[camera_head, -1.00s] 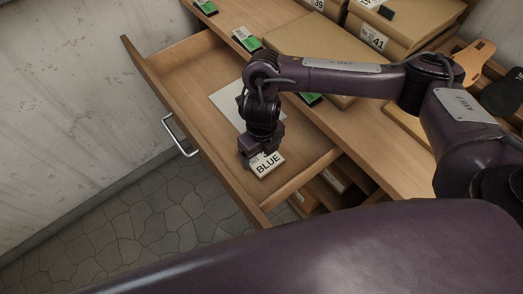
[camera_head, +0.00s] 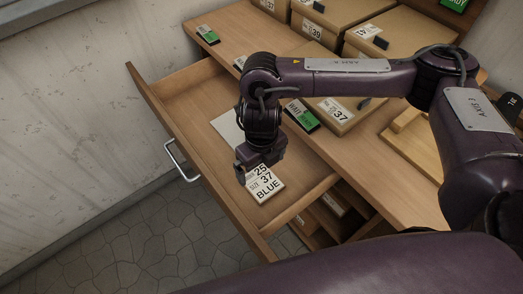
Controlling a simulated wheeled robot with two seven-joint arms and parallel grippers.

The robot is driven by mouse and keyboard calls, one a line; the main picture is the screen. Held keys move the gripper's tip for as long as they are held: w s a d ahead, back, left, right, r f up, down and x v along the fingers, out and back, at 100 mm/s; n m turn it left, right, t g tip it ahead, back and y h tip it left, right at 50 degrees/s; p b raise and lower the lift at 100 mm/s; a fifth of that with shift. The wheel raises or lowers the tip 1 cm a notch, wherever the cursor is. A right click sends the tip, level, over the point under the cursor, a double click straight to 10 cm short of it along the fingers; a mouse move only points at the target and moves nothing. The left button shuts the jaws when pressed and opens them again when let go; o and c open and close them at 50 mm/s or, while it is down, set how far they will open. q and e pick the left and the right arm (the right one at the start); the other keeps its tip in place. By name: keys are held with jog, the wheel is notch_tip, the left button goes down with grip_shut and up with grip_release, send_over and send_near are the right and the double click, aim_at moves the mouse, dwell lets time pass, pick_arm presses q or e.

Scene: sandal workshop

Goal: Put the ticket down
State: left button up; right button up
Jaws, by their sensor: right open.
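The ticket (camera_head: 265,187) is a small white card reading "25", "37" and "BLUE". It lies in the open wooden drawer (camera_head: 189,98), near the drawer's front right corner. My right gripper (camera_head: 249,177) points down just above and behind the ticket's far edge. Its jaws are open; whether they touch the ticket cannot be told. A white sheet (camera_head: 226,129) lies in the drawer, partly hidden behind my right arm. My left gripper is not in view.
The drawer's metal handle (camera_head: 180,163) sticks out at left. On the bench stand several cardboard boxes, one marked 37 (camera_head: 337,109), and green-and-white tags (camera_head: 208,34). A shelf with compartments (camera_head: 332,213) is below. Stone floor lies in front.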

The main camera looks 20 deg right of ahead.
jog(key=shift+r, duration=2.6)
